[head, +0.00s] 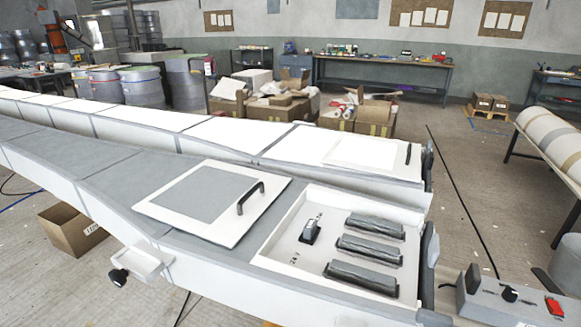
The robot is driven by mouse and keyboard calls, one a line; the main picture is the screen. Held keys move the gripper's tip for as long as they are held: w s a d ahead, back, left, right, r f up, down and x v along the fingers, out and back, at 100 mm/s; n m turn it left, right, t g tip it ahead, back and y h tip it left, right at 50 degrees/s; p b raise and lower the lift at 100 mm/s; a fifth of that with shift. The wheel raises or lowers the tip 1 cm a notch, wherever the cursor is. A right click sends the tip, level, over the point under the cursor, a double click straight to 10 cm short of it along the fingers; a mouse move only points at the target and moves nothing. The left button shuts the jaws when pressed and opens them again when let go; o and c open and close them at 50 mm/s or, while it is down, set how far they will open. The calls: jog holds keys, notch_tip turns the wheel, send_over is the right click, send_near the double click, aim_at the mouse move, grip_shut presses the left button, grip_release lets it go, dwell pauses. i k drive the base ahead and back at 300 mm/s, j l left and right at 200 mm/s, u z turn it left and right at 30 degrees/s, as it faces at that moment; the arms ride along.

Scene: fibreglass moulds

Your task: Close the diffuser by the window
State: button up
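I see nothing that I can surely name as the diffuser, and no window shows. A flat white panel with a grey centre (190,198) and a black handle (250,197) lies on the near long grey mould (90,160). To its right is an uncovered shallow white bay (310,240). Inside are three dark bars (370,244) and a small dark device with a light top (311,230). A second pale panel (362,152) with a small dark handle lies on the far mould. My gripper is not in view.
A grey control box (510,302) with a black knob and red switch stands at lower right. A striped roll (555,140) lies on a stand at right. Cardboard boxes (275,105) and drums (140,88) stand behind. Open floor (475,165) lies right of the moulds.

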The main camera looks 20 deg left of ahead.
aim_at(217, 202)
jog(key=u, duration=1.35)
jog(key=i+j+u, duration=0.1)
jog(key=i, duration=0.9)
